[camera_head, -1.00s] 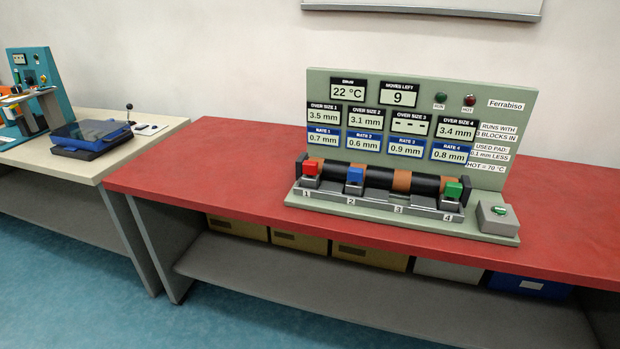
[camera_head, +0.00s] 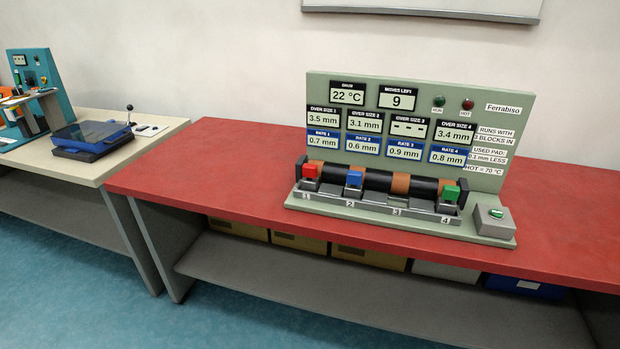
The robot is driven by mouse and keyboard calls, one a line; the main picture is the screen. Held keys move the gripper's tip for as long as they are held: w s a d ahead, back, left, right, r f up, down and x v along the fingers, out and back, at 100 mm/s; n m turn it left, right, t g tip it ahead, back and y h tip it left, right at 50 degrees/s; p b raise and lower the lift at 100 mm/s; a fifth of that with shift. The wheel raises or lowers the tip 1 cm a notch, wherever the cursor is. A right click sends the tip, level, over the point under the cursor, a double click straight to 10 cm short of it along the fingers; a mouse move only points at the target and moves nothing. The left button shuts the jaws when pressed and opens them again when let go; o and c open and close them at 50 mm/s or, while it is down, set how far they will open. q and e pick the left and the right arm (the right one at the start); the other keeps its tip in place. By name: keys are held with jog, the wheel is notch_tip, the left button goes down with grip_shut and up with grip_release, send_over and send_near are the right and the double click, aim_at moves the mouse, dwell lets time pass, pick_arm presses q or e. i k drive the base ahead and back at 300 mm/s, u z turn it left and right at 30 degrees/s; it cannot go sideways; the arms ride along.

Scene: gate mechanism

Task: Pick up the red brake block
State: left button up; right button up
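The red brake block (camera_head: 310,171) sits in slot 1 at the left end of the grey-green brake machine (camera_head: 487,167), against the dark drum (camera_head: 378,181). A blue block (camera_head: 354,178) sits in slot 2 and a green block (camera_head: 450,194) in slot 4. Slot 3 (camera_head: 397,204) holds no block. The panel reads drum 22 °C, moves left 9, over size 1 3.5 mm, and dashes for size 3. Neither of my grippers is in view.
The machine stands on a red-topped table (camera_head: 180,172) with free room to its left. A grey button box (camera_head: 494,220) is at its right end. Boxes (camera_head: 368,258) sit on the shelf below. A pale table (camera_head: 85,170) at left holds a blue tray device (camera_head: 92,136).

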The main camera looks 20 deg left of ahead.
aim_at(310, 180)
jog(key=z, duration=0.25)
jog(key=i, duration=1.1)
jog(key=u, duration=0.05)
